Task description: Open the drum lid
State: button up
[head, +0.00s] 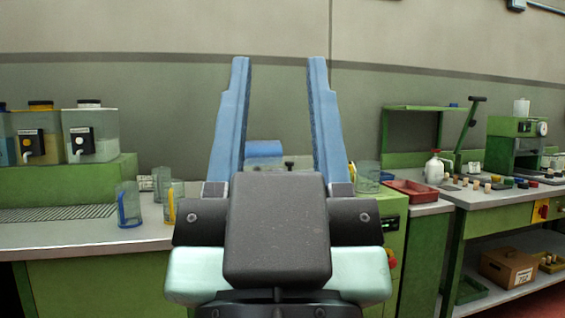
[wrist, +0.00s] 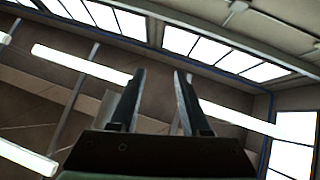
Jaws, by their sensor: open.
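My gripper (head: 279,62) points up in the middle of the head view, with its two blue fingers wide apart and nothing between the tips. It also shows in the wrist view (wrist: 160,72), open and empty against the ceiling. A blue rounded part (head: 263,149) shows low between the fingers, farther back; I cannot tell whether it belongs to the drum or its lid. A green machine body (head: 376,215) stands behind my gripper, mostly hidden by it. No drum lid can be made out clearly in either view.
The left counter (head: 75,235) holds clear jugs (head: 129,204) and several liquid tanks with taps (head: 92,133). On the right, a bench carries a red tray (head: 411,190), a white jug (head: 434,168), small stoppers and a green press (head: 515,140). A cardboard box (head: 508,267) sits on its lower shelf.

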aim_at(306, 161)
jog(key=i+z, duration=0.15)
jog(key=i, duration=0.35)
jog(key=i+j+z, duration=0.15)
jog(key=i, duration=0.3)
jog(key=i+j+z, duration=0.2)
jog(key=i, duration=0.25)
jog(key=i+j+z, duration=0.15)
jog(key=i, duration=0.3)
jog(key=j, duration=0.1)
